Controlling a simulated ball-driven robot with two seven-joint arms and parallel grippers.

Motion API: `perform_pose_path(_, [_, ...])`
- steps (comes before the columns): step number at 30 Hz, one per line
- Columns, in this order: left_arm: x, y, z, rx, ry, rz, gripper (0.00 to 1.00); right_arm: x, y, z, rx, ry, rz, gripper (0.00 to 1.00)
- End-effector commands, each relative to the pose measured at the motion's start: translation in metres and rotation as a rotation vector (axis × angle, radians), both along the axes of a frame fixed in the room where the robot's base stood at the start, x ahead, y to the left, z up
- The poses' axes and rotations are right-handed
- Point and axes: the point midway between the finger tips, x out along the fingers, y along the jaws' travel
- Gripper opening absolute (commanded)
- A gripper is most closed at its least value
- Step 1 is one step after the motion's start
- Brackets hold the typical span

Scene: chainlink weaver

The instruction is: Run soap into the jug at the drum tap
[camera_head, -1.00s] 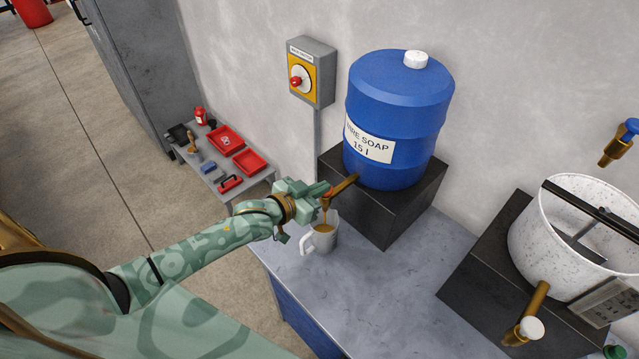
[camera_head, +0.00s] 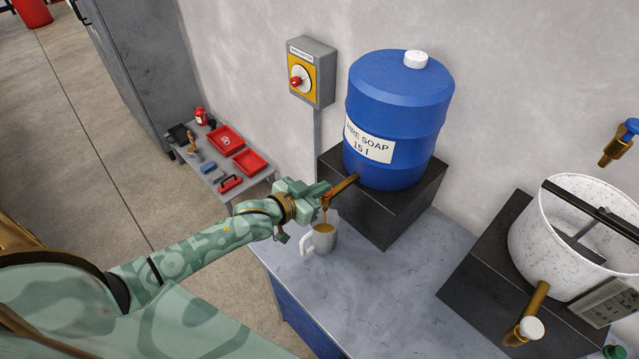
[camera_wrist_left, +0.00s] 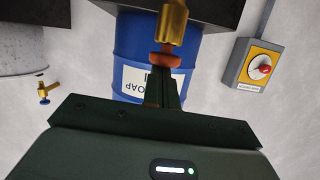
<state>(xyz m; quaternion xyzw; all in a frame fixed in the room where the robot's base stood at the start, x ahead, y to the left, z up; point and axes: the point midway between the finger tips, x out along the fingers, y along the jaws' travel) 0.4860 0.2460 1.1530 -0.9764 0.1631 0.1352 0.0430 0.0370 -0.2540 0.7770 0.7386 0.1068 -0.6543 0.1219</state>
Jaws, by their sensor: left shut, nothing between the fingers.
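The blue soap drum (camera_head: 398,110), labelled "WIRE SOAP 15 l", stands on a black block (camera_head: 385,205). Its brass tap (camera_head: 345,184) points out over the bench edge. My left gripper (camera_head: 322,192) is shut at the tap's orange-red handle, which shows in the left wrist view (camera_wrist_left: 165,60) just ahead of the fingertips. The light grey jug (camera_head: 322,242) stands upright on the bench below the spout. A brown stream of soap falls into it, and brown liquid shows inside. My right gripper is not in view.
A white speckled vat (camera_head: 560,240) with its own brass tap (camera_head: 527,318) stands on a black block at right. A yellow and grey switch box (camera_head: 311,72) is on the wall. A low table (camera_head: 235,195) holds red trays. The bench front (camera_head: 350,310) is clear.

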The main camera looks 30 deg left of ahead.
Motion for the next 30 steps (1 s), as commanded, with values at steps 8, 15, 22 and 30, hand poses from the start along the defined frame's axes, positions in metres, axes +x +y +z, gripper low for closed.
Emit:
perform_pose_path(8, [-0.003, -0.001, -0.003, 0.004, 0.014, -0.001, 0.00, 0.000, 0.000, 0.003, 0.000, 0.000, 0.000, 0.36])
perform_pose_path(15, [0.002, 0.003, 0.037, 0.003, 0.008, 0.001, 0.00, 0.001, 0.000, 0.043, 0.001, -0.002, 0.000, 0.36])
perform_pose_path(22, [-0.039, 0.017, 0.049, 0.002, 0.007, 0.002, 0.00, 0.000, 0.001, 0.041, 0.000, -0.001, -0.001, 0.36])
perform_pose_path(30, [-0.078, 0.031, 0.063, 0.001, 0.002, 0.002, 0.00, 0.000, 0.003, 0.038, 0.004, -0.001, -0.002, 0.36])
